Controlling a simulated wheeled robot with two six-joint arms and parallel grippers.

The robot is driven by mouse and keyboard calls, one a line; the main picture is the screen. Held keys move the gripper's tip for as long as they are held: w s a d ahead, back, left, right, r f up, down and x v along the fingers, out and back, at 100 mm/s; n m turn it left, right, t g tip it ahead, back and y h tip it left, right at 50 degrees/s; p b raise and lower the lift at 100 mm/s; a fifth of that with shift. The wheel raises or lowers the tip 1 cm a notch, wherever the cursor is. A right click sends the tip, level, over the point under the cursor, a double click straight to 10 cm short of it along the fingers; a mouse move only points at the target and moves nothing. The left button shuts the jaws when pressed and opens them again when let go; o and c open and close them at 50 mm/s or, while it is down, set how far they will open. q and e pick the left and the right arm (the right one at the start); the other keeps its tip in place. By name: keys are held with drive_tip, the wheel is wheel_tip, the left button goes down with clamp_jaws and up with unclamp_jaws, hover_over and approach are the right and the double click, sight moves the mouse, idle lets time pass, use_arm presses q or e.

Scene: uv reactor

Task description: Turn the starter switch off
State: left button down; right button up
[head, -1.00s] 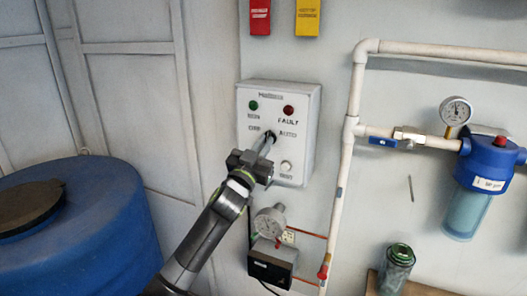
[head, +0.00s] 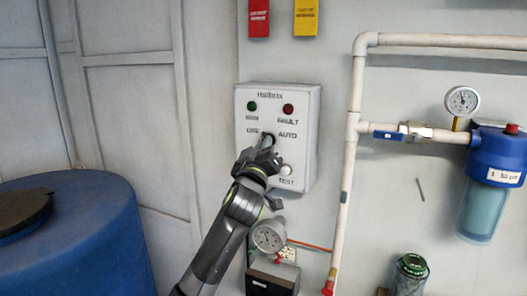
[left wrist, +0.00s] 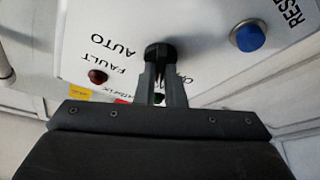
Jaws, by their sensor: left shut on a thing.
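The starter switch is a black knob (head: 268,139) on a white control box (head: 304,150), between the labels OFF and AUTO. It also shows in the left wrist view (left wrist: 160,50), where the image is tilted nearly upside down. My left gripper (head: 266,145) is at the box front. Its fingers (left wrist: 161,72) are closed on the knob in the left wrist view. The fingers partly cover the knob and the OFF label, so which way the knob points is hard to tell. My right gripper is not in view.
A green lamp (head: 252,106) and a red FAULT lamp (head: 288,109) sit above the switch. A button (head: 286,170) is below, blue in the left wrist view (left wrist: 249,36). White pipes (head: 351,180) run right; a blue barrel (head: 85,240) stands left.

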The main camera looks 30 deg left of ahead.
use_arm(q)
drive_tip(key=shift+f, duration=0.1)
idle(0.4)
drive_tip(key=c, duration=1.5)
unclamp_jaws()
drive_tip(key=b+v, duration=0.4)
drive_tip(key=v, duration=1.3)
drive_tip(key=shift+s+d+f, duration=0.1)
drive_tip(key=shift+s, duration=0.05)
